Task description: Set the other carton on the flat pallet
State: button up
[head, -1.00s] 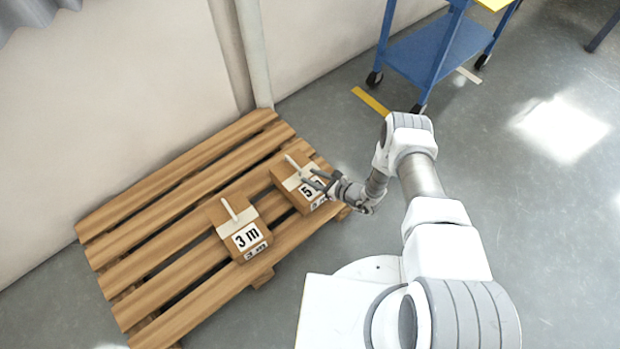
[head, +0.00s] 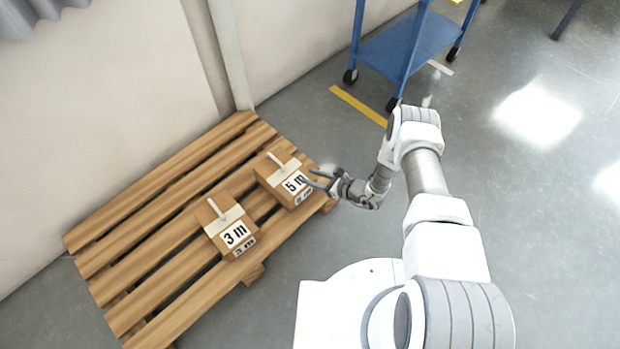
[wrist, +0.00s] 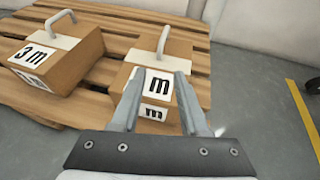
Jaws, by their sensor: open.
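The carton marked 5 m (head: 287,180) sits upright on the flat wooden pallet (head: 160,227), near its right end. The carton marked 3 m (head: 228,226) sits on the pallet to its left, with a gap between them. Each carton has a pale handle on top. My gripper (head: 322,181) is open and empty, just right of the 5 m carton. In the wrist view my gripper's fingers (wrist: 157,82) point at the labelled side of the 5 m carton (wrist: 165,50) and hide part of its label. The 3 m carton (wrist: 55,60) shows at the left there.
A blue cart (head: 411,45) on castors stands at the top, behind my arm. A wall (head: 110,90) runs behind the pallet. A yellow floor strip (head: 357,106) lies between pallet and cart. The pallet's left part is bare, and the floor at right is clear.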

jog(key=shift+s+d+r, duration=0.15)
jog(key=shift+d, duration=0.05)
jog(key=w+a+r+n+g+y, duration=0.15)
jog(key=r+n, duration=0.25)
jog(key=r, duration=0.6)
jog(key=w+r+n+g, duration=0.2)
jog(key=w+r+n, duration=0.1)
jog(key=r, duration=0.8)
jog(key=s+d+r+n+g+h, duration=0.1)
jog(key=s+r+n, duration=0.15)
jog(key=r, duration=0.55)
jog(key=s+d+r+n+g+h, duration=0.15)
jog(key=r+n, duration=0.25)
jog(key=r, duration=0.4)
jog(key=s+d+r+n+h, duration=0.2)
jog(key=s+d+r+n, duration=0.1)
jog(key=s+r, duration=0.35)
jog(key=s+d+r+n+h, duration=0.3)
jog(key=s+r, duration=0.3)
jog(key=r, duration=0.2)
jog(key=s+d+r+n+t+h, duration=0.2)
jog(key=s+d+r+h, duration=0.1)
jog(key=s+d, duration=0.2)
jog(key=s+d+r+n+t+h, duration=0.2)
jog(key=s+d+r+t, duration=0.1)
jog(key=s+d, duration=0.3)
jog(key=s, duration=0.2)
jog(key=shift+s+r+h, duration=0.3)
jog(key=shift+r+h, duration=0.1)
